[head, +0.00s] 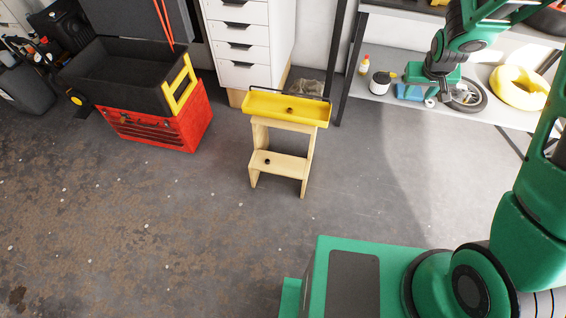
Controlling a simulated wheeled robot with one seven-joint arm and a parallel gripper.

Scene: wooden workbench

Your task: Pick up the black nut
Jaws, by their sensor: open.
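A small dark piece (266,161), which looks like the black nut, lies on the lower step of a wooden step stool (284,164). Another small dark brownish piece (290,111) lies in the yellow tray (262,105) on top of the stool. Both are too small to make out their shape for certain. My gripper (429,90) is at the upper right, in front of the shelf and well to the right of the stool. It is open, and I see nothing held in it. Its fingertips are hard to tell from the things behind.
A red tool chest (160,125) with a black open bin stands to the left. White drawers (240,45) stand behind the stool. A low shelf (375,93) at right holds a bottle, a can, a wheel and a yellow ring (518,88). The floor around the stool's front is clear.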

